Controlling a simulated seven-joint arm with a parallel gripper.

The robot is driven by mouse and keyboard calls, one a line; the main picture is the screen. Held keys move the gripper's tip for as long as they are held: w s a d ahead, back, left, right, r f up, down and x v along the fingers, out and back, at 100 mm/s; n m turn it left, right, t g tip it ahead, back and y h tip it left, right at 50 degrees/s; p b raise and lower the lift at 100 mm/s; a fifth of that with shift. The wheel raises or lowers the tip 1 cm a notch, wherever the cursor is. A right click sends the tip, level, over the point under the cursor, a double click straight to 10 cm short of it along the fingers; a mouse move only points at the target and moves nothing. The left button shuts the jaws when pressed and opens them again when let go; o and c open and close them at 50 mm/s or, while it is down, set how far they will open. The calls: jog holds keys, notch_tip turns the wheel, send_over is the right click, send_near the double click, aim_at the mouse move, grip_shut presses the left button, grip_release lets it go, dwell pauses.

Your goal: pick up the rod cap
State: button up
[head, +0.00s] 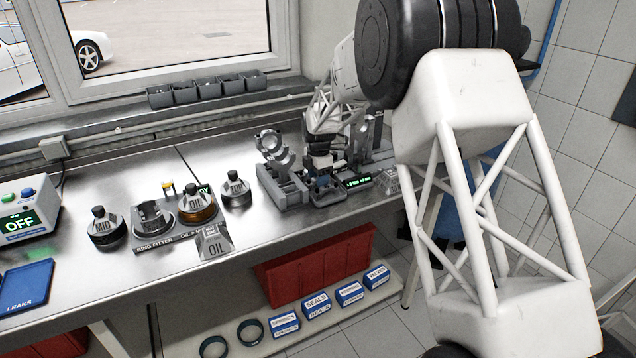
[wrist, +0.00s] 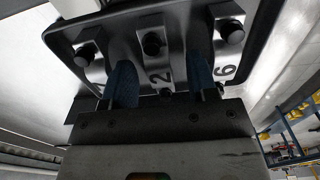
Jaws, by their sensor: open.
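My gripper (head: 322,182) is at the back right of the bench in the head view, low over a small grey holder (head: 328,197). In the wrist view my gripper (wrist: 163,82) is open, with its two blue-padded fingers apart. A metal part with a black bolt and the number 2 (wrist: 155,45) shows between and beyond the fingers. Similar bolted metal parts stand to the left (wrist: 89,50) and right (wrist: 228,35), in a dark-rimmed tray. I cannot tell which part is the rod cap, or whether the fingers touch anything.
A grey stand with curved metal pieces (head: 272,150) is close left of my gripper. A small display with green text (head: 358,182) is close right. Several black-knobbed ring tools, one marked MID (head: 106,228), stand farther left.

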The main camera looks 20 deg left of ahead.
grip_shut()
dwell(0.3)
notch_tip(320, 180, up, 10)
dwell(0.9)
jog(key=shift+w, duration=0.1)
dwell(0.5)
